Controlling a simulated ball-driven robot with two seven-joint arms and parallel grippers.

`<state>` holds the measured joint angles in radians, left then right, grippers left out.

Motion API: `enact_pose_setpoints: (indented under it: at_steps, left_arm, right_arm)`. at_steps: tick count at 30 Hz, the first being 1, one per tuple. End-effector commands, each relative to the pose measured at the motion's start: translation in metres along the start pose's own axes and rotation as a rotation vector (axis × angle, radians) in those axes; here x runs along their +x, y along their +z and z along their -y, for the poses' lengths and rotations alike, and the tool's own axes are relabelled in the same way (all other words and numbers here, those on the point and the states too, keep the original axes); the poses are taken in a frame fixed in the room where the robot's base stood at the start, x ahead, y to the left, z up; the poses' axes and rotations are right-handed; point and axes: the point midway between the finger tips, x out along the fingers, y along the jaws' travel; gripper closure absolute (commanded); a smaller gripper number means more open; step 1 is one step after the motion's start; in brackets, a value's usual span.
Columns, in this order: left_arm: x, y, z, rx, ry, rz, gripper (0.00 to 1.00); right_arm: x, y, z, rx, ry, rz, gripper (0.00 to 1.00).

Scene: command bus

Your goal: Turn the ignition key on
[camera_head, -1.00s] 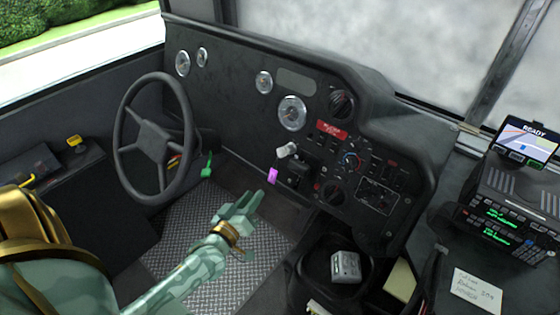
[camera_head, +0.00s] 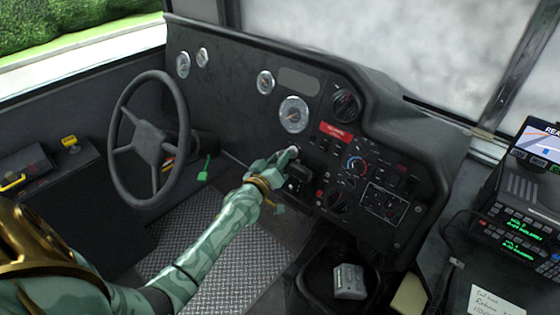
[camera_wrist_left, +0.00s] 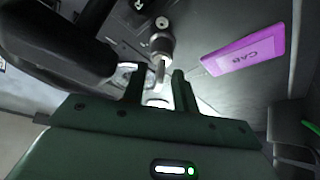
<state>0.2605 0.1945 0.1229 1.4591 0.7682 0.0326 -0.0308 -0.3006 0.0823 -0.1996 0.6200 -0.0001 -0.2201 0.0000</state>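My left gripper (camera_head: 284,158) is at the dashboard's ignition switch (camera_head: 293,150), which it partly covers in the head view. In the left wrist view the silver ignition lock (camera_wrist_left: 161,44) shows with the small metal key (camera_wrist_left: 160,72) sticking out toward me. The fingers of my left gripper (camera_wrist_left: 158,90) are open, one on each side of the key's end, with a gap visible. Whether either finger touches the key I cannot tell. My right gripper is not in view.
The steering wheel (camera_head: 149,140) is left of my left arm. A dark lever housing (camera_head: 298,178) sits close beside the gripper; knobs and switches (camera_head: 357,165) are to its right. A radio stack (camera_head: 520,215) stands at the far right.

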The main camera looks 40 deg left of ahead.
Motion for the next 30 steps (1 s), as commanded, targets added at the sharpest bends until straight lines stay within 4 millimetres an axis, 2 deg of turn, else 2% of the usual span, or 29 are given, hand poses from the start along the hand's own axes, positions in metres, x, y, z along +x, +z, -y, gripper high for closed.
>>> enact_pose_setpoints:
  at_steps: [6,9,20,30]
  left_arm:
    - [0.0001,-0.0003,-0.0003,0.0,0.0,0.0,0.71]
    - [0.0,-0.0002,-0.0003,0.0,0.0,0.0,0.99]
    - [-0.0003,0.0007,0.0004,0.018,0.008,0.001,1.0]
    - [-0.0003,0.0022,0.0026,0.188,0.082,0.004,1.0]
  right_arm:
    - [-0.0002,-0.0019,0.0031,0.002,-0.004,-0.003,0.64]
    - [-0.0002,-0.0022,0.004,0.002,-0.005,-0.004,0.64]
    - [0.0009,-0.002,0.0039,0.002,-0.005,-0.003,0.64]
    - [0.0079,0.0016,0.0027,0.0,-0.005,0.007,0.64]
